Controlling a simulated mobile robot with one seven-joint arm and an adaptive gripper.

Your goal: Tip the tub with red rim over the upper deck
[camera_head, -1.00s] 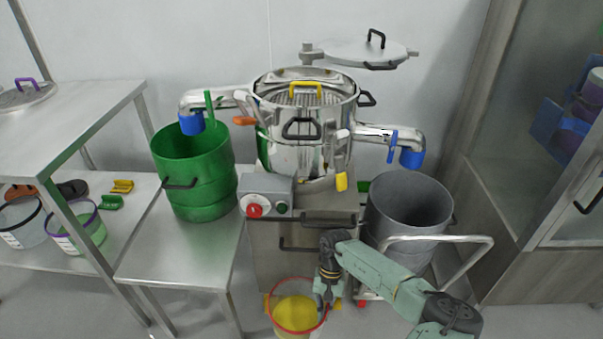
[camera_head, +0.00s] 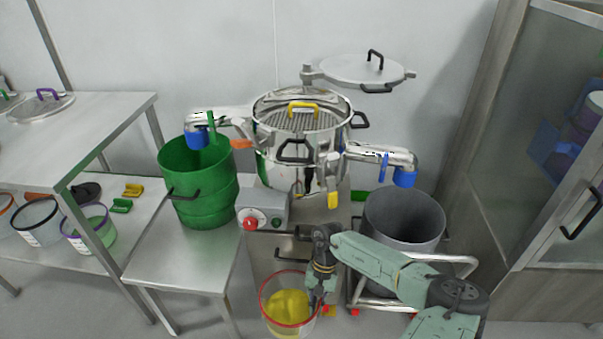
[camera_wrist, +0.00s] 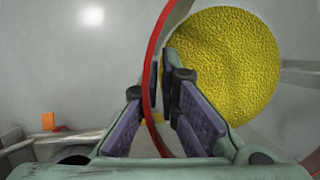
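The clear tub with red rim (camera_head: 286,322) holds yellow powder and hangs low in front of the steel sifter. My gripper (camera_head: 314,298) is at the tub's right side. In the wrist view the red rim (camera_wrist: 147,75) runs between the two finger pads of my gripper (camera_wrist: 155,110), which are closed on the wall. Yellow powder (camera_wrist: 225,70) shows inside, on the right. The upper deck (camera_head: 300,122) is the open top of the sifter, with a grille and a yellow handle, well above the tub. The tub's underside is hidden.
A green bin (camera_head: 195,190) stands on the steel bench to the left, a grey bin (camera_head: 403,220) on a trolley to the right. A control box (camera_head: 262,208) and clamps jut from the sifter's front. The lid (camera_head: 360,70) is at the back wall. Spouts stick out both sides.

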